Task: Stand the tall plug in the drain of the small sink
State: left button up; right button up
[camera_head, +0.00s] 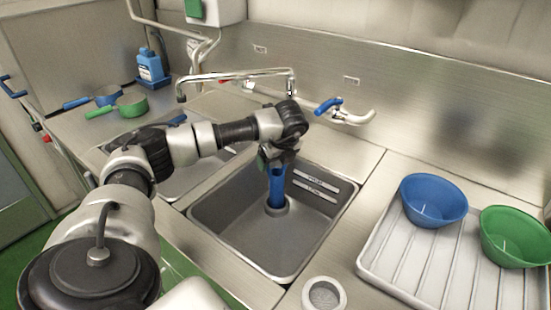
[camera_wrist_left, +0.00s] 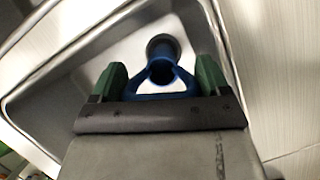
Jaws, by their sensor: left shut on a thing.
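The tall blue plug (camera_head: 277,184) stands about upright in the small sink (camera_head: 228,237), its lower end at the grey drain ring (camera_head: 277,209). My left gripper (camera_head: 272,158) is shut on its top. In the left wrist view, the green fingers of my left gripper (camera_wrist_left: 161,82) flank the plug's blue loop handle (camera_wrist_left: 160,94). The plug's shaft (camera_wrist_left: 163,52) runs down to the dark drain (camera_wrist_left: 163,40). I cannot tell how deep the plug sits in the drain. My right gripper is not in view.
A round strainer (camera_head: 324,294) lies on the counter in front. A ribbed tray (camera_head: 432,262) at the right holds a blue bowl (camera_head: 434,203) and a green bowl (camera_head: 515,238). A faucet (camera_head: 240,76) reaches over behind my arm. Pans (camera_head: 130,105) and a blue bottle (camera_head: 150,67) stand at the left.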

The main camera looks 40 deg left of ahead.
pick_arm(q)
jog(key=shift+f+b, duration=0.5)
jog(key=shift+f, duration=0.1)
jog(key=o, duration=1.3)
jog(key=shift+c, duration=0.2)
jog(key=shift+r, duration=0.1)
jog(key=v, duration=1)
jog(key=shift+d+r+b, duration=0.2)
jog(key=shift+r+b, duration=0.1)
